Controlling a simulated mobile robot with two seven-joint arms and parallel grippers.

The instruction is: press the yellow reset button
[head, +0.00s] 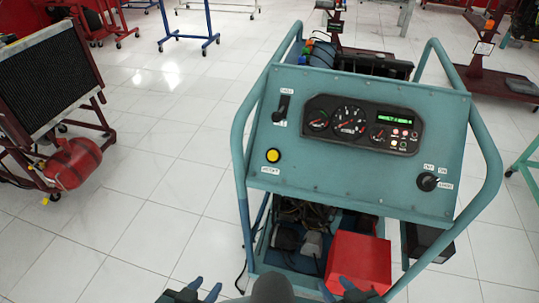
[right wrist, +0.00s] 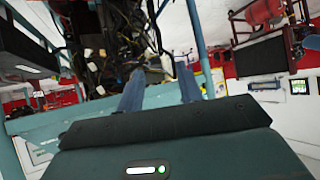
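The yellow reset button (head: 273,155) sits on the lower left of the sloping teal control panel (head: 310,185), above a small white label. My left gripper (head: 205,290) is at the bottom edge of the head view, below and left of the panel. Its fingers are apart and nothing is between them. My right gripper (head: 337,287) is at the bottom edge too, in front of the red box; its fingers are apart. In the right wrist view its two blue fingers (right wrist: 162,92) stand apart with nothing held. Both grippers are well away from the button.
The panel carries a lever switch (head: 282,108), a gauge cluster (head: 362,124) and a rotary key switch (head: 427,182). Teal tube rails (head: 240,160) flank the panel. A red box (head: 357,262) sits low in the frame. The tiled floor (head: 150,220) to the left is clear.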

